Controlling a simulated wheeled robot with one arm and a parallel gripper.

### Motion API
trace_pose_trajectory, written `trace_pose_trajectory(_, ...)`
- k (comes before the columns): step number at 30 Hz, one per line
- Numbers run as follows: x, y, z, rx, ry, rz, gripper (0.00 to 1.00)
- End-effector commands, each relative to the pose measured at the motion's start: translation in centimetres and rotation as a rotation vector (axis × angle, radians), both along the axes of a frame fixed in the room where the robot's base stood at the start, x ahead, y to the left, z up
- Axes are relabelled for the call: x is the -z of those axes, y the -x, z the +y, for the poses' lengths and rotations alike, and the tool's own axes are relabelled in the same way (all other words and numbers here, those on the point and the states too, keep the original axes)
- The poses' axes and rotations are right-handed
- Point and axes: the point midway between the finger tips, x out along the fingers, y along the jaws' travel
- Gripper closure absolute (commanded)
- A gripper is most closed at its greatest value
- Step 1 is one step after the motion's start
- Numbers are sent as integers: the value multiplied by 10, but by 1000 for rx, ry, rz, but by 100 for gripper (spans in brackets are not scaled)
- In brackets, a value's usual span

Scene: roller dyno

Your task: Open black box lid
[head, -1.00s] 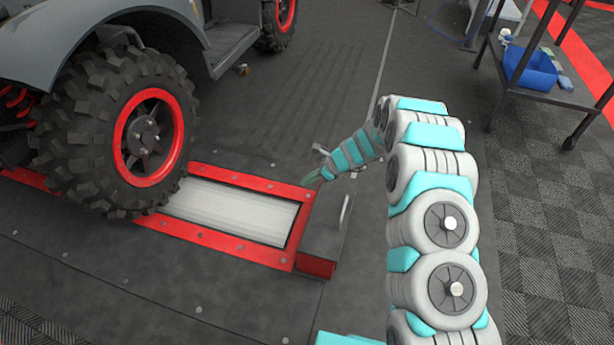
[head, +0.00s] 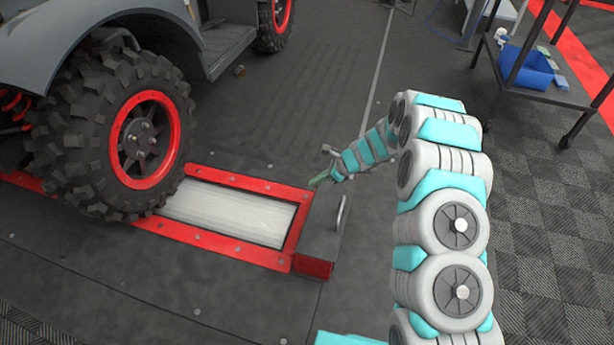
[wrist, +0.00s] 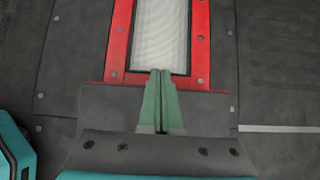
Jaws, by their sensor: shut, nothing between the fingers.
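The black box (head: 318,238) is a low dark block at the right end of the red roller frame, with a red end face toward the front. Its lid looks shut. A light metal handle (head: 341,212) stands along its right side in the head view. My gripper (head: 315,183) is at the box's far end, its green fingers pointing left toward the frame. In the wrist view the closed fingers of my gripper (wrist: 161,72) lie side by side over the dark box (wrist: 105,105), pointing at the roller. I cannot tell whether they touch the box. The handle is not visible there.
A vehicle wheel (head: 145,140) with a red rim rests at the roller (head: 225,212) on the left. A cart (head: 545,95) with a blue bin (head: 528,68) stands at the upper right. Floor to the right of the box is clear apart from my arm.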

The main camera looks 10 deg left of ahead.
Motion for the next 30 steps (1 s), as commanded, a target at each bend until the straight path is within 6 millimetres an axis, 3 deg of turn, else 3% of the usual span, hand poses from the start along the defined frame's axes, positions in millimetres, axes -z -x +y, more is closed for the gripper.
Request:
trace_pose_trajectory(9, -21, 9, -37, -4, -3, -3, 100)
trace_pose_trajectory(21, -29, 15, -42, -24, -2, -14, 100)
trace_pose_trajectory(23, -39, 19, -41, -51, -3, -28, 100)
trace_pose_trajectory(30, -115, 56, -44, -282, -3, -162, 100)
